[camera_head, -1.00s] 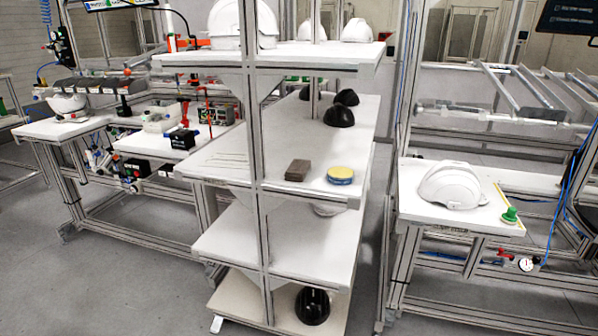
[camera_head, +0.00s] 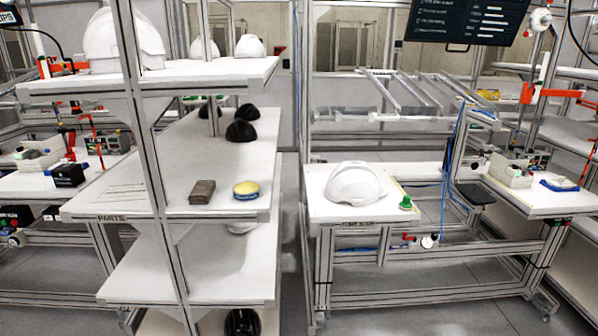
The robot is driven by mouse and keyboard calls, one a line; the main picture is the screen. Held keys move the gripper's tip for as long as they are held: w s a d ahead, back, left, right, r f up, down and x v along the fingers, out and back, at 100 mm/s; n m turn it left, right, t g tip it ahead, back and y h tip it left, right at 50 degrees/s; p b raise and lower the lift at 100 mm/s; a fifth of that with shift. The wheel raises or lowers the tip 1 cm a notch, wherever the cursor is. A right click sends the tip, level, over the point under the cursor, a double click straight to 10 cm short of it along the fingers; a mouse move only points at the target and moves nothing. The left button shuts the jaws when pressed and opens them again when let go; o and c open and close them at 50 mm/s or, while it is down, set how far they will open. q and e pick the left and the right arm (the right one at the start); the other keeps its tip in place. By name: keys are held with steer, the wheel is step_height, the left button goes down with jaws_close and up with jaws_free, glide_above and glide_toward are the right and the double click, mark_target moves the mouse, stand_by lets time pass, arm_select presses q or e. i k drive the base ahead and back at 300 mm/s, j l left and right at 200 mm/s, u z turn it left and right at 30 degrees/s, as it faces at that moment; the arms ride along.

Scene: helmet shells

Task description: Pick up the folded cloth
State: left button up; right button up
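A small brown block-like item (camera_head: 202,192), which looks like the folded cloth, lies on the middle shelf (camera_head: 150,180) of the white shelf rack. It is near the shelf's front edge, left of a round yellow and blue tin (camera_head: 246,190). Nothing touches it. Neither of my grippers shows in the head view.
The rack's upright post (camera_head: 155,160) stands left of the brown item. Black helmet shells (camera_head: 241,131) sit farther back on that shelf; white helmets (camera_head: 122,40) are on the top shelf. A workbench (camera_head: 330,210) with a white helmet (camera_head: 354,186) stands right. Grey floor is between.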

mark_target(201, 193)
steer(key=i+l, duration=0.3)
steer(key=i, duration=0.2)
steer(key=i+l+u, duration=0.15)
steer(key=i+l, duration=0.15)
steer(key=i, duration=0.15)
